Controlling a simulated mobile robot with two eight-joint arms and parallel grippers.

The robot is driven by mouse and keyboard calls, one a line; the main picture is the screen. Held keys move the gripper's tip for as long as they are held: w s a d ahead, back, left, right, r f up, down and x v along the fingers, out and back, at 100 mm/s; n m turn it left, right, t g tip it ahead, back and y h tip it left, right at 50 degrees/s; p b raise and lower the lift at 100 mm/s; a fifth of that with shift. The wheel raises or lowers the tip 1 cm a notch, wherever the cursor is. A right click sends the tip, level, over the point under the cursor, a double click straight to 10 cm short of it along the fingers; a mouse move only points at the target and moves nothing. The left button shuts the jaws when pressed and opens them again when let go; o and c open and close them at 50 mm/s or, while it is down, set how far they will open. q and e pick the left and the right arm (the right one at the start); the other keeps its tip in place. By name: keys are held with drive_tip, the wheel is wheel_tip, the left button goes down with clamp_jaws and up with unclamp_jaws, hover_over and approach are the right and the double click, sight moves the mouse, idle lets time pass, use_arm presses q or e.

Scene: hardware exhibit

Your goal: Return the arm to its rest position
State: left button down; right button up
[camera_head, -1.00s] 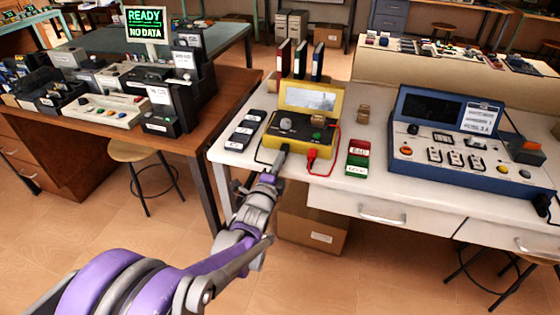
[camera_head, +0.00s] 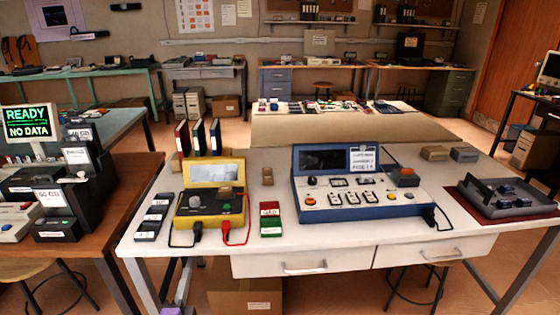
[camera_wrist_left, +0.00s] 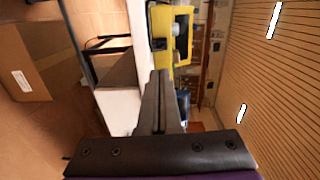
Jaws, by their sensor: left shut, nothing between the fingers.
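My left gripper (camera_wrist_left: 158,98) shows in the left wrist view, with its two fingers together and nothing between them. It is apart from the yellow tester (camera_wrist_left: 182,30), which appears sideways beyond the fingertips. In the head view only a small purple part of my left arm (camera_head: 172,310) shows at the bottom edge, below the front of the white table (camera_head: 330,243). My right gripper is not in view.
A blue instrument (camera_head: 350,185) and a grey tray (camera_head: 510,197) stand on the white table. A cardboard box (camera_head: 245,290) sits under the table. A wooden desk (camera_head: 125,195) is at the left.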

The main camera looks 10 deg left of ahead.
use_arm(q)
drive_tip(key=s+d+f+n+g+h, duration=0.1)
drive_tip(key=s+d+f+n+g, duration=0.3)
drive_tip(key=s, duration=0.3)
drive_tip(key=s+d+f+n+g+h+p, duration=0.1)
drive_tip(key=s+d+f+n+g+h, duration=0.15)
drive_tip(key=s+d+n+g, duration=0.45)
drive_tip(key=s+d+f+n+g+h, duration=0.1)
drive_tip(key=s+d+f+n+g, duration=0.2)
drive_tip(key=s, duration=0.5)
wheel_tip(320, 180, up, 20)
drive_tip(key=w+a+n+t+p, duration=0.1)
drive_tip(key=t+p, duration=0.1)
drive_tip(key=p, duration=1.5)
drive_tip(key=shift+w+p, duration=0.35)
drive_tip(key=shift+w, duration=0.05)
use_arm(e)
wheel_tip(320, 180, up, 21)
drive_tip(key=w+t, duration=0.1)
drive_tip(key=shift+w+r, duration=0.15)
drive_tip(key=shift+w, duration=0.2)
use_arm(q)
drive_tip(key=shift+s+f+y, duration=0.1)
drive_tip(key=shift+y, duration=0.15)
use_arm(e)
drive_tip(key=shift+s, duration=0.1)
